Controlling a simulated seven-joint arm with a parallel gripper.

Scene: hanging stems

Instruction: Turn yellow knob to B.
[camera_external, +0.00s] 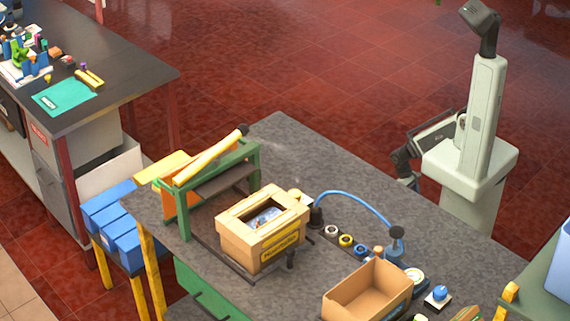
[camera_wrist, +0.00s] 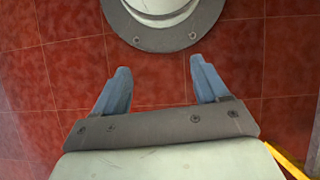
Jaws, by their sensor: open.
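A small round yellow-ringed part (camera_external: 346,240) sits in a row of round parts on the grey table, right of the cardboard box; it looks like the yellow knob. Its pointer and any letter B are too small to read. My gripper (camera_wrist: 160,78) shows in the wrist view with two blue-grey fingers spread wide and nothing between them. It is over red tiled floor, and no knob shows in that view. In the external view my arm is at the right, beyond the table's far edge and apart from the knob; its fingers cannot be made out clearly there.
A cardboard box with a window (camera_external: 262,228) and an open carton (camera_external: 367,292) flank the row. A blue hose (camera_external: 355,199) arches over it. A blue knob (camera_external: 440,293) sits at the right. A green frame (camera_external: 215,185) stands left. The table's far part (camera_external: 285,145) is clear.

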